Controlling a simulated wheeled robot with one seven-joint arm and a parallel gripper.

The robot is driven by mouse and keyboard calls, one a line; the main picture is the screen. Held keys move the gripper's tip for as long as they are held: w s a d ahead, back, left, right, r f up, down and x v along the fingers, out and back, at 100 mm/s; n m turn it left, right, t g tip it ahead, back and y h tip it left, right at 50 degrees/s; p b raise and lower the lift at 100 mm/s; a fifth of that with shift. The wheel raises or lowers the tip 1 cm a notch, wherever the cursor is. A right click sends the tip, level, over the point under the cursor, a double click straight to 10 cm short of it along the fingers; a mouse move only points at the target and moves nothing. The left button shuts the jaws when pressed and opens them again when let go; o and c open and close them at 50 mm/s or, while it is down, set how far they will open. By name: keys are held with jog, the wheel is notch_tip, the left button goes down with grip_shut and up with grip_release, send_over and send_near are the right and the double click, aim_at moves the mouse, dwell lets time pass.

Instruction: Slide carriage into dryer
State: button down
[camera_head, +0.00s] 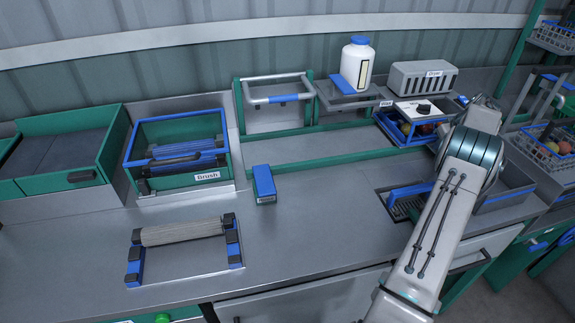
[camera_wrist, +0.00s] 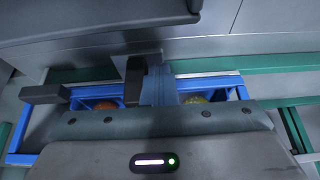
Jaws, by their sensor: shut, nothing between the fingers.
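The carriage (camera_head: 383,121) is a blue open frame on the green rails at the back right, holding several red and orange tomatoes. A white plate with a black knob sits over its far part. The grey dryer (camera_head: 425,80) is a ribbed box just behind it. My gripper (camera_wrist: 147,76) is shut and empty, over the carriage's blue frame (camera_wrist: 215,83) in the wrist view. Orange and yellow fruit show through the frame there. I cannot tell if the fingers touch it. In the head view my wrist hides the fingers and the carriage's right end.
A white bottle (camera_head: 357,65) stands left of the dryer. A green brush box (camera_head: 207,178), a blue block (camera_head: 264,184) and a roller stand (camera_head: 182,232) are on the left. Fruit baskets (camera_head: 552,160) stand at right.

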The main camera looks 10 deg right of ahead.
jog(key=shift+d+p, duration=0.5)
jog(key=shift+p, duration=0.1)
jog(key=shift+a+f+b, duration=0.2)
jog(key=shift+a+b, duration=0.25)
jog(key=shift+b, duration=0.4)
jog(key=shift+a+r+b, duration=0.15)
jog(key=shift+a+b, duration=0.4)
jog(key=s+v, duration=0.1)
jog(key=v, duration=0.7)
jog(key=shift+s, duration=0.25)
jog(key=shift+a, duration=0.1)
